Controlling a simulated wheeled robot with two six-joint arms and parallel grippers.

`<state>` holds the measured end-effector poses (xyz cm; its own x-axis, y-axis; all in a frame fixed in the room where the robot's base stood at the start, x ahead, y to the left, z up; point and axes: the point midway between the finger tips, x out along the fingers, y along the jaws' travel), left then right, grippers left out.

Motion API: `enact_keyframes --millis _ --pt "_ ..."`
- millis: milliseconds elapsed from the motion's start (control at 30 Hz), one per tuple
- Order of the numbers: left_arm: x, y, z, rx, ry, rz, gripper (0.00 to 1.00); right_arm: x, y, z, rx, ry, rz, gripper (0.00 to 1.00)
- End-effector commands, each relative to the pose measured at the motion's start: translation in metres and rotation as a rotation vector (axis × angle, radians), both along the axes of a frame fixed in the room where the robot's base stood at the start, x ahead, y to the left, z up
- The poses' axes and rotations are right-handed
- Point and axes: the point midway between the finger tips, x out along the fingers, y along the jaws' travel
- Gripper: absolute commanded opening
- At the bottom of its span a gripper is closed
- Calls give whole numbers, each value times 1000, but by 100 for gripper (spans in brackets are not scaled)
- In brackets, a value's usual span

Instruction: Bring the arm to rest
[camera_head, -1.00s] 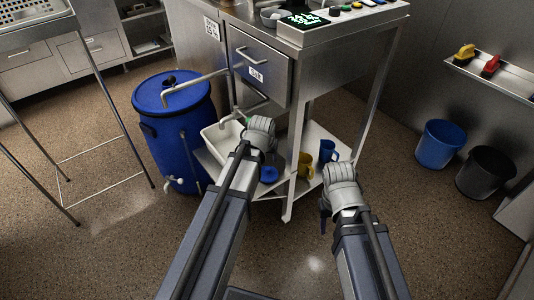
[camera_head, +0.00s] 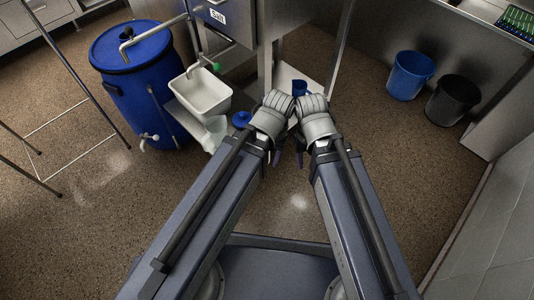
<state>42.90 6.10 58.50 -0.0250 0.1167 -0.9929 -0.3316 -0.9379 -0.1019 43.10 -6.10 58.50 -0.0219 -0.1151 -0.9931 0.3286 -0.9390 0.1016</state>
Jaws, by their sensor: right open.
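Both of my arms reach forward from the bottom of the head view, with their wrists close together near the middle. My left gripper (camera_head: 276,158) points down below its pale wrist; only a dark finger part shows, so I cannot tell its opening. My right gripper (camera_head: 300,158) hangs just right of it, also mostly hidden under its wrist. It is open, and I see nothing held in it. Both are over the brown floor in front of the steel cart (camera_head: 232,58).
A blue barrel (camera_head: 135,85) with a tap stands left. A white basin (camera_head: 203,94) and a blue cup (camera_head: 299,88) are by the cart's lower shelf. A blue bucket (camera_head: 408,75) and a black bucket (camera_head: 455,100) stand right. Floor (camera_head: 390,190) on the right is clear.

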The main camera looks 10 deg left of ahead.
Motion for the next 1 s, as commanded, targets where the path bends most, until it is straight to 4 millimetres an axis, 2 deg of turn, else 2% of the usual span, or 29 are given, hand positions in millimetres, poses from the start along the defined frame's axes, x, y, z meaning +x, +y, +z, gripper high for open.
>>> enact_keyframes --millis 267,433,567,1000 --pt "1 0 7 -1 -2 3 58 0 0 7 0 0 0 50" --pt "1 0 34 -2 -3 3 58 0 0 34 1 0 0 50" --pt "1 0 70 -3 -3 4 58 0 0 70 1 0 -1 50" --pt "1 -1 215 -6 -2 5 58 0 1 215 4 1 -2 50"
